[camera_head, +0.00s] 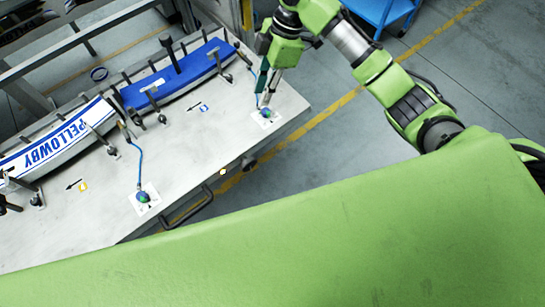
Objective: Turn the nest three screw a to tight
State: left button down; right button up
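My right gripper (265,102) hangs down at the right end of the pale worktop (205,142). Its fingertips are just above or at a small blue-green part on a white square plate (266,117); I cannot tell whether they touch it. The finger gap is too small to read. A similar white plate (145,199) with a blue-green part and a blue cord lies near the front edge. Dark upright posts and clamp-like fittings (152,97) stand along the magazine strips. I cannot tell which fitting is the nest three screw a. My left gripper is not in view.
A blue strip (182,75) and a white strip lettered PELLOWBY (62,142) lie along the back of the worktop. A dark handle (187,213) sticks out at the front edge. A blue cart (383,12) stands at the top right. Grey floor lies right of the worktop.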

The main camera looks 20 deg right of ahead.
jog(key=s+a+f+m+t, duration=0.2)
jog(key=s+f+m, duration=0.5)
jog(key=s+f, duration=0.4)
jog(key=shift+s+a, duration=0.25)
jog(key=shift+s, duration=0.6)
jog(key=shift+f, duration=0.1)
